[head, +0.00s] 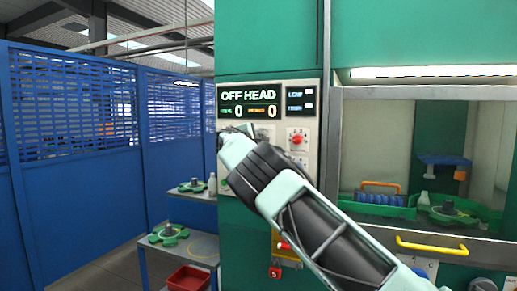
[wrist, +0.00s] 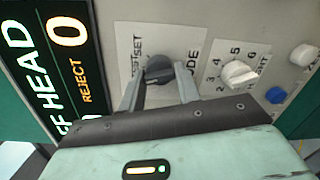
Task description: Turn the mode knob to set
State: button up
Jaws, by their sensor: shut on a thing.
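The dark mode knob (wrist: 158,70) sits on a pale plate on the panel in the wrist view. Letters reading "SET" show above and left of it, and part of "MODE" to its right. My gripper (wrist: 161,82) is shut on the knob, one finger on each side. The knob's pointer is hard to make out. In the head view my gripper (head: 232,140) is at the panel and hides the knob. The display (head: 248,103) above reads "OFF HEAD" with two zeros; it also shows at the left of the wrist view (wrist: 50,60).
A white numbered knob (wrist: 240,73) is close to the right of my gripper, with a blue button (wrist: 275,95) beyond. A red knob (head: 297,140) shows on the panel. A machine bay with a yellow handle (head: 430,245) is at right; a blue partition (head: 110,180) stands left.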

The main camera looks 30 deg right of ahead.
jog(key=m+b, duration=0.3)
jog(key=m, duration=0.2)
jog(key=m+t+y+b, duration=0.1)
jog(key=m+b, duration=0.3)
jog(key=m, duration=0.2)
jog(key=shift+s+d+r+m+b, duration=0.1)
jog(key=shift+r+m+b, duration=0.05)
jog(key=shift+m+b, duration=0.15)
dwell(0.5)
jog(key=o, duration=0.9)
jog(key=shift+o, duration=0.2)
jog(key=b+v, duration=0.8)
jog(key=v, duration=0.9)
jog(key=shift+s+r+b, duration=0.2)
jog(key=shift+s+b, duration=0.05)
jog(key=shift+b, duration=0.15)
